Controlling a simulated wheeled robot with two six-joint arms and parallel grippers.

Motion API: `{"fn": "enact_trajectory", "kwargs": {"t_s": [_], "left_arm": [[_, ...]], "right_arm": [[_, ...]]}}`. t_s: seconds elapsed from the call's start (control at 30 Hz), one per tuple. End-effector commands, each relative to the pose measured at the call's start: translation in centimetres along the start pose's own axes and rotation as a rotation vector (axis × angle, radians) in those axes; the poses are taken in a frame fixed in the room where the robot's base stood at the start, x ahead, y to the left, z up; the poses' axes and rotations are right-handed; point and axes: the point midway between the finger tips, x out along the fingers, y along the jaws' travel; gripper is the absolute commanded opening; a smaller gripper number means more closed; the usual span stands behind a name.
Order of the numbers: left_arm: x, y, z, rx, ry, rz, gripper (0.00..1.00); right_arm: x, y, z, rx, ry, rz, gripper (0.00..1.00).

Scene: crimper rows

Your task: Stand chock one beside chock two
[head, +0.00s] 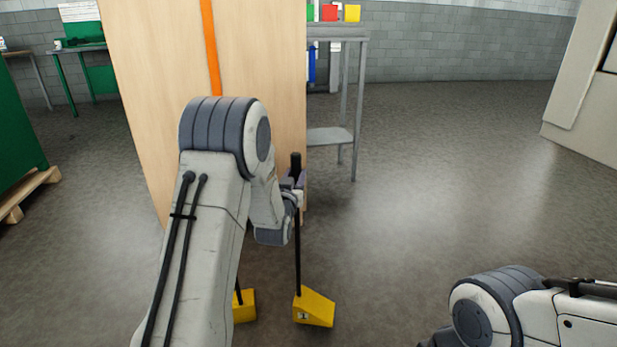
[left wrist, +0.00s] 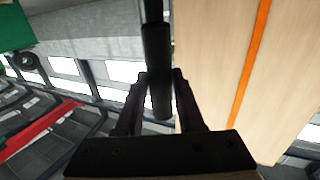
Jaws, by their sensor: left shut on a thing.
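A yellow wedge chock (head: 314,308) with a tall black handle stands low in the middle of the head view. Its small label looks like a 1, so I take it for chock one. My left gripper (head: 294,184) is shut on the upper part of its handle. The left wrist view shows the black handle (left wrist: 157,50) between the fingers of my left gripper (left wrist: 160,76). The other yellow chock (head: 245,306), to the left, is partly hidden behind my left arm. A gap shows between the chocks. I cannot tell whether the held chock touches the floor. My right gripper is out of view.
A tall light wood panel (head: 145,80) with an orange stripe stands just beyond the chocks. A grey metal table (head: 330,136) with coloured bins is behind it. A green object on a wooden pallet (head: 30,190) is at the left. The floor to the right is clear.

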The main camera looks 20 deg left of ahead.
Motion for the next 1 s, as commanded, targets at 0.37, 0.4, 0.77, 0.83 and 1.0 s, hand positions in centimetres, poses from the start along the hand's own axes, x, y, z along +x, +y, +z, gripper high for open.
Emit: {"fn": "enact_trajectory", "kwargs": {"t_s": [0.37, 0.4, 0.77, 0.83, 1.0], "left_arm": [[0.4, -0.8, 1.8, -0.003, 0.014, 0.001, 0.0], [0.4, -0.8, 2.4, -0.003, 0.013, 0.001, 0.0], [0.4, -0.8, 3.9, -0.003, 0.015, 0.001, 0.0], [0.3, -0.8, 4.5, -0.001, -0.002, 0.001, 0.56], [0.3, -0.8, 4.5, -0.001, -0.001, 0.001, 0.67]], "right_arm": [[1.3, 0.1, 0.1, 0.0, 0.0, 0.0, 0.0], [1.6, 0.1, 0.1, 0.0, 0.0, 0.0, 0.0], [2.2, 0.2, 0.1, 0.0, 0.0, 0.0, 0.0], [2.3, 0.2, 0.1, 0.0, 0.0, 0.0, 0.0], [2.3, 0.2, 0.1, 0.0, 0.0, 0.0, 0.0]]}}
